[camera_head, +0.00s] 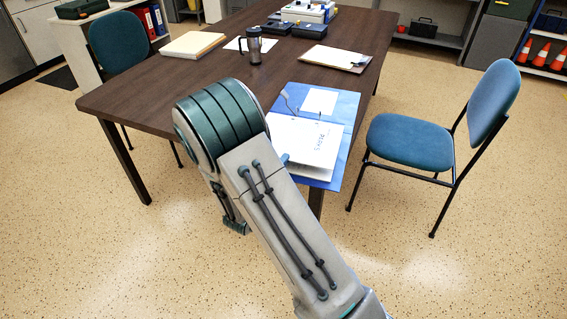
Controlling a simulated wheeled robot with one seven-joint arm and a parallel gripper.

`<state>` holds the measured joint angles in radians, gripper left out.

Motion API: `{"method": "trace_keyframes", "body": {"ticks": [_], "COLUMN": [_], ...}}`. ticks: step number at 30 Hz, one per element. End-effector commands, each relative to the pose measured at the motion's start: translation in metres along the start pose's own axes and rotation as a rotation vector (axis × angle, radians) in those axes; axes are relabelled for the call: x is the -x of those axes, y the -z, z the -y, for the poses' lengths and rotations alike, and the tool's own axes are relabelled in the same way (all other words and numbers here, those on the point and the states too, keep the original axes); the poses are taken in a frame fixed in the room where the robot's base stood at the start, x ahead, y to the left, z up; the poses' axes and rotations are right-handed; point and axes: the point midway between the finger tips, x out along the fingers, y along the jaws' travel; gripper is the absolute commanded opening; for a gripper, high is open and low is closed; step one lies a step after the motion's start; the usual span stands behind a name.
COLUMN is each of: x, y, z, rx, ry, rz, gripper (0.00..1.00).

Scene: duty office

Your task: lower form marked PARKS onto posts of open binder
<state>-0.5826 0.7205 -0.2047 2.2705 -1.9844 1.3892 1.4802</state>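The open blue binder (347,110) lies on the near right corner of the dark table, with a white label or sheet on its far part. Thin metal posts (287,99) stand up near its middle. A white form (320,160) with dark handwritten-looking lettering, hard to read, is over the near part of the binder, its far edge close to the posts. I cannot tell whether its holes are on them. My arm hides the form's left side. A small blue-grey tip (284,158), perhaps of my gripper, shows at the form's left edge; the rest is hidden.
The table (160,100) also holds a dark mug (254,46), a clipboard (335,58), a cream paper stack (194,45) and dark boxes at the back. A blue chair (410,140) stands to the right, another (118,42) at the left. The table's left front is clear.

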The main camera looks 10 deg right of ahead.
Motion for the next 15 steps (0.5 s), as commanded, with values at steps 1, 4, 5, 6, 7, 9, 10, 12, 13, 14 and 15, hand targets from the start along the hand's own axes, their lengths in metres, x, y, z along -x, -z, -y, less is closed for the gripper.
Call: {"method": "trace_keyframes", "body": {"ticks": [1,4,5,6,7,9,10,12,13,14,15], "x": [-0.0001,-0.0001,-0.0001,-0.0001,-0.0001,-0.0001,-0.0001,-0.0001,-0.0001,-0.0001,-0.0001], "y": [0.0,0.0,0.0,0.0,0.0,0.0,0.0,0.0,0.0,0.0,0.0], "z": [0.0004,0.0019,0.0023,0.0028,0.0032,0.0041,0.0045,0.0054,0.0058,0.0062,0.0067], "rx": [-0.001,-0.001,-0.001,-0.001,-0.001,-0.001,-0.001,-0.001,-0.001,-0.001,-0.001], "ry": [-0.001,-0.001,-0.001,-0.001,-0.001,-0.001,-0.001,-0.001,-0.001,-0.001,-0.001], "rz": [0.0,0.0,0.0,0.0,0.0,0.0,0.0,0.0,0.0,0.0,0.0], "gripper": [0.0,0.0,0.0,0.0,0.0,0.0,0.0,0.0,0.0,0.0,0.0]}}
